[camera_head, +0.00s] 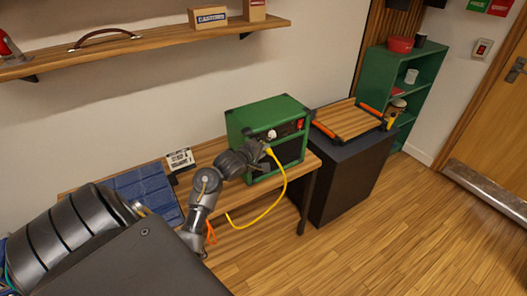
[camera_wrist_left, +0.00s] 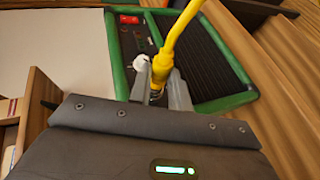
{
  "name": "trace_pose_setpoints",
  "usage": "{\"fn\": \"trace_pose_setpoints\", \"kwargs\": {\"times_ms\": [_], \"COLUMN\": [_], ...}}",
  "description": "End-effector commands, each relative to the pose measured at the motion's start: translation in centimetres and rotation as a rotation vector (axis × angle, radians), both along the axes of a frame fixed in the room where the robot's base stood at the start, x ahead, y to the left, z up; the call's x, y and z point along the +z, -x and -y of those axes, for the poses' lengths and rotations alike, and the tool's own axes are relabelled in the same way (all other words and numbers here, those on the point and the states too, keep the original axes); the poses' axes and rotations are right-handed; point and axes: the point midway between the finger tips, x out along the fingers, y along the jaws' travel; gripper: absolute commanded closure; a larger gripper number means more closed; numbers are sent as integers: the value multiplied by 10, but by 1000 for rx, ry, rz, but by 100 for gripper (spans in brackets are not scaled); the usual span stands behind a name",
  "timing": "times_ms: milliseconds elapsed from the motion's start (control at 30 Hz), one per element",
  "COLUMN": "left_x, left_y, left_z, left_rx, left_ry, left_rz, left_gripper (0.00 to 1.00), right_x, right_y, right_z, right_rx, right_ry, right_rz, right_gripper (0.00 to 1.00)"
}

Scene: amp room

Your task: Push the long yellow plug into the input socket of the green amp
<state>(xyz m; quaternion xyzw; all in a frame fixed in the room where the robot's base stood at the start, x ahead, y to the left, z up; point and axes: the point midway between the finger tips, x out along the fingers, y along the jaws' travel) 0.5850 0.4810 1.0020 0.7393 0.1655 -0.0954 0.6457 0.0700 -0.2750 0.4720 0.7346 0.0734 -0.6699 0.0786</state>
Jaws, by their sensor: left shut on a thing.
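The green amp (camera_head: 270,112) stands on the wooden table, its front with a dark panel and grille facing right and forward. In the left wrist view the amp (camera_wrist_left: 125,85) fills the upper middle, with its control panel and grille showing. My left gripper (camera_head: 262,153) is at the amp's front, shut on the yellow plug (camera_wrist_left: 158,72). My right gripper is not in view.
A blue padded mat (camera_head: 145,190) and a small card (camera_head: 180,159) lie left of the amp. A dark cabinet (camera_head: 348,180) with a wooden tray (camera_head: 350,119) stands to the right. A shelf (camera_head: 150,42) hangs above. The floor at right is clear.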

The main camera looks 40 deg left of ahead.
Motion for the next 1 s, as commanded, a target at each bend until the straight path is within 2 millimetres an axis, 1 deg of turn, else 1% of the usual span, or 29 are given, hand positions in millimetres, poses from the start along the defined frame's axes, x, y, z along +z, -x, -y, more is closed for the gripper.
{"fn": "trace_pose_setpoints", "kwargs": {"times_ms": [267, 300, 467, 500, 800, 867, 1000], "left_x": [1, 1, 0, 0, 1, 4, 12], "left_y": [-1, -1, -1, -1, 2, 7, 29], "left_z": [-2, -2, -2, -2, -1, -1, 2], "left_rx": [0, 0, 0, 0, 0, 0, 1], "left_ry": [0, 0, 0, 0, 0, -1, -4], "left_rz": [1, 1, 1, 1, 1, 2, 1], "left_gripper": [100, 78, 57, 55, 55, 55, 55], "right_x": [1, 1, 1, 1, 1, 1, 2], "right_y": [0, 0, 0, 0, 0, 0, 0], "right_z": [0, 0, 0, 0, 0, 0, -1], "right_rx": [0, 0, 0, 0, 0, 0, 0], "right_ry": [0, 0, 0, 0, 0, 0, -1], "right_rz": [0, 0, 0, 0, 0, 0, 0], "right_gripper": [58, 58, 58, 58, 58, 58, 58]}}
